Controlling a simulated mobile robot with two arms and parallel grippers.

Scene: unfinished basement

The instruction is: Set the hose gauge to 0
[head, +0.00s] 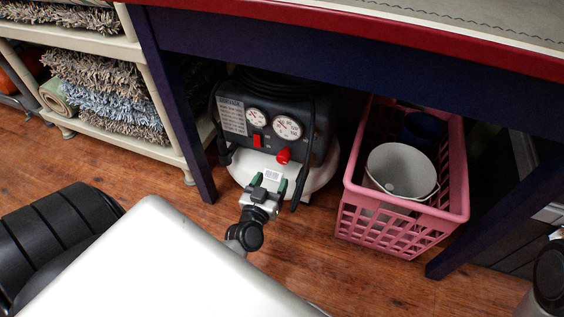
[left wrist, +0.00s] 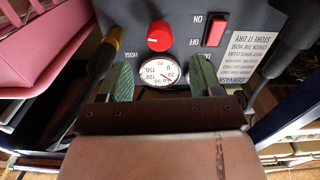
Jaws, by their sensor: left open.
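A dark compressor (head: 240,101) stands on the floor under the table. Its front has two round gauges: a left one (head: 257,117) and a right one (head: 287,127). A red knob (head: 283,156) is below the right gauge, and a red switch (head: 258,140) below the left one. My left gripper (head: 269,181) is open and empty, low before the panel. In the left wrist view, upside down, its green fingers (left wrist: 160,64) frame a gauge (left wrist: 158,72) by the knob (left wrist: 159,36); the needle reading is unclear. The switch (left wrist: 214,30) is to the right.
A pink crate (head: 396,226) with a white bucket (head: 401,168) stands right of the compressor. The table leg (head: 184,140) is close on the left, beside a shelf (head: 72,40) with shaggy rugs. The table top overhangs the compressor. Wooden floor in front is open.

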